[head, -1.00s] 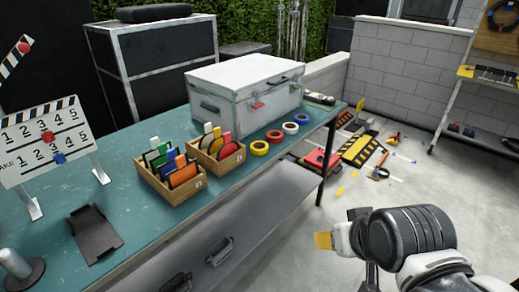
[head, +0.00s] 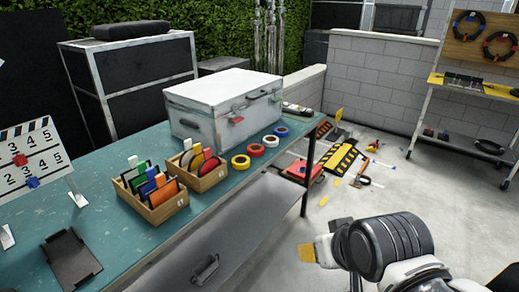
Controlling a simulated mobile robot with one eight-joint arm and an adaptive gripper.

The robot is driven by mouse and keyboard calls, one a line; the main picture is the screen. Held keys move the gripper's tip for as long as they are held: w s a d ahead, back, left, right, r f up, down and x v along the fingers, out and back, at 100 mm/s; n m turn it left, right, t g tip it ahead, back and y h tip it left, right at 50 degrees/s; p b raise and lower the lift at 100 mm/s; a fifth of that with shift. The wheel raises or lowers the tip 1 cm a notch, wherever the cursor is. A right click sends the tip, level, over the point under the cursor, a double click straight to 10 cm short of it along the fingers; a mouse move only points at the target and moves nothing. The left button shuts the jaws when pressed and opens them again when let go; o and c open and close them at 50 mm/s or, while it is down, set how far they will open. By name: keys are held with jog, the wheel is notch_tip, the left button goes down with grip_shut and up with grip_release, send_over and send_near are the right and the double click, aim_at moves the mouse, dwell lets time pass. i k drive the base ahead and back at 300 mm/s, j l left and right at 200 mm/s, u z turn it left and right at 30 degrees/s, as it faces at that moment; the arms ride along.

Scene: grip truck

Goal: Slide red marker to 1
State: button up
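The number board (head: 62,172) with a striped top stands at the left end of the teal table and is cut off by the left picture edge. It has two rows of numbers. The red marker (head: 20,160) sits below the upper row's 3. A blue marker (head: 32,182) sits below the lower row's 3. The 1s are out of the picture. My gripper (head: 308,253) is at the lower right, over the floor and far from the board.
The teal table (head: 110,240) holds a black tray (head: 70,261), two wooden boxes (head: 168,208) of coloured cards, several tape rolls (head: 241,162) and a white case (head: 205,92). Open concrete floor lies at right.

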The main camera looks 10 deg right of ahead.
aim_at(21, 160)
jog(key=u, duration=1.6)
